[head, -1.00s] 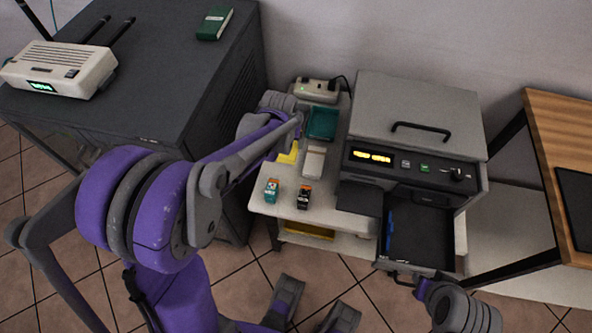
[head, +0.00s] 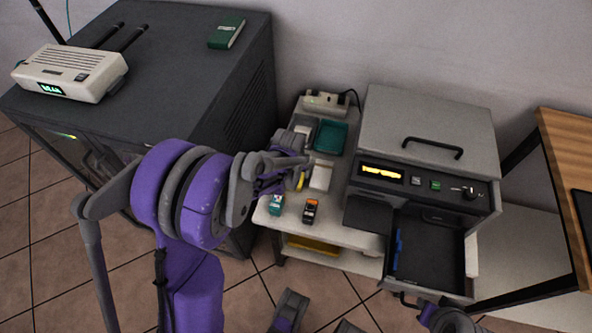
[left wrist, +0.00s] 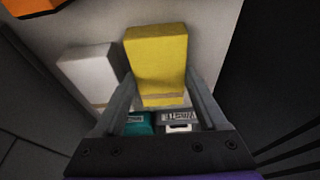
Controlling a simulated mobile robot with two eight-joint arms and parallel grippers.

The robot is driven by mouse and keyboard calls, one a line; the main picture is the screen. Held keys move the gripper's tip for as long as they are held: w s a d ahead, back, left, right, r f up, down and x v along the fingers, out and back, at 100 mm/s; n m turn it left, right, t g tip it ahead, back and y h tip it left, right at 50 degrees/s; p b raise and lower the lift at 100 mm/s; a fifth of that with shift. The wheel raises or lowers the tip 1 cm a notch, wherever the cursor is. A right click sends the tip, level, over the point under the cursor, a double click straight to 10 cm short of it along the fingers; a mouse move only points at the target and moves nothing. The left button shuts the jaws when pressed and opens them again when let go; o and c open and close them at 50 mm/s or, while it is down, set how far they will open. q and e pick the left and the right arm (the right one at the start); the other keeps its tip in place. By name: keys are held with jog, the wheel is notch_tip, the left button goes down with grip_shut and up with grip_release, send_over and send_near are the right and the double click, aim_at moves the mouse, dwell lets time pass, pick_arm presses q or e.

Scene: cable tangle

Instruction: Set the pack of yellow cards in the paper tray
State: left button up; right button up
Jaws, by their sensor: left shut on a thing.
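The yellow pack of cards (left wrist: 157,62) stands between the fingers of my left gripper (left wrist: 156,100), which is shut on it. In the head view only a sliver of the yellow pack (head: 300,182) shows beside my left gripper (head: 297,168), over the side table; I cannot tell if it still touches the top. The paper tray (head: 432,258) is the dark drawer pulled out of the grey printer, with a blue item along its left side. My right gripper (head: 428,312) is partly in view by the drawer's front handle; its jaws are not clear.
A white pack (head: 321,176) stands close beside the yellow one. A teal pack (head: 276,205) and a black-and-orange pack (head: 311,210) sit at the side table's front. A teal tray (head: 331,137) and power strip (head: 326,103) lie behind. The printer (head: 425,130) stands right.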

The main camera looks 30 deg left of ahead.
pick_arm(q)
jog(key=o, duration=1.2)
jog(key=shift+f, duration=0.1)
